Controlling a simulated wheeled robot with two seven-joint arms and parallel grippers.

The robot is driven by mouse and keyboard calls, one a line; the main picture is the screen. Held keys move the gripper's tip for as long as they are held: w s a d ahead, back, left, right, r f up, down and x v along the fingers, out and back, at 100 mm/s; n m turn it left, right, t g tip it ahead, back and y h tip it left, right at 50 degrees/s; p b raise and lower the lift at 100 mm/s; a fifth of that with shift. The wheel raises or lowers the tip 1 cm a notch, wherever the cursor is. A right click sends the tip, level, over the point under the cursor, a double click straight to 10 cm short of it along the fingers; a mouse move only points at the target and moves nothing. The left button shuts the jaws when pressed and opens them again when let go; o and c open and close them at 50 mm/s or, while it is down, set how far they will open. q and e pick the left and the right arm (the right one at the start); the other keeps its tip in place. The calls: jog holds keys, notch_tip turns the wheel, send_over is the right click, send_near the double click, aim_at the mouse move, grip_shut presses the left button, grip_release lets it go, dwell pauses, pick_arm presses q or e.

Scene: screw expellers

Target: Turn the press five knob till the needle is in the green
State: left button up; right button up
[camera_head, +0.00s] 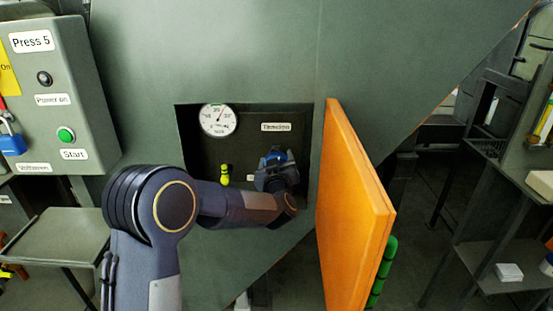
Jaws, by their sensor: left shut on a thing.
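The press five gauge (218,120) is a round white dial at the upper left of a dark recess. Its thin needle points up and to the right; a green mark shows near the top of the dial, but the picture is too small to tell whether the needle lies in it. My left gripper (275,160) is inside the recess, shut on the blue knob (274,156) below the "Throttle"-like label (276,127). The gripper hides most of the knob. My right gripper is not in view.
An open orange door (352,205) with a green handle (383,270) stands right of the recess. A yellow-green fitting (225,175) is inside it. The Press 5 control box (62,95), with a green Start button (66,135) and blue padlock (12,144), is at left. Shelving stands at right.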

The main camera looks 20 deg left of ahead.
pick_arm(q)
jog(key=m+p, duration=0.2)
jog(key=m, duration=0.2)
jog(key=shift+r, duration=0.1)
jog(key=shift+m+p, duration=0.75)
jog(key=shift+m, duration=0.75)
jog(key=o, duration=1)
jog(key=b+v, duration=0.1)
jog(key=v, duration=0.6)
jog(key=shift+s+d, duration=0.15)
jog(key=shift+s, duration=0.25)
